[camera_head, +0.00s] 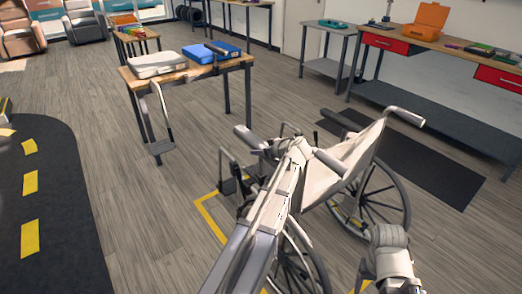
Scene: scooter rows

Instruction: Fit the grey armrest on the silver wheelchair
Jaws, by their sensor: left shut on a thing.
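The silver wheelchair (340,172) stands in the middle right, with its front toward the left and its large wheels toward me. A dark grey armrest pad (340,120) sits along its far side. My left gripper (290,146) is over the near side of the seat, shut on the grey armrest (249,138). The front end of this armrest shows left of the gripper; my arm hides the rest, so I cannot tell if it touches the frame. A link of my right arm shows at the bottom right, with its gripper out of view.
A wooden table (205,69) at the upper left holds a white case (157,64) and a blue case (211,51). A footrest-like part (160,147) is at its front edge. A workbench (430,43) stands at the right wall.

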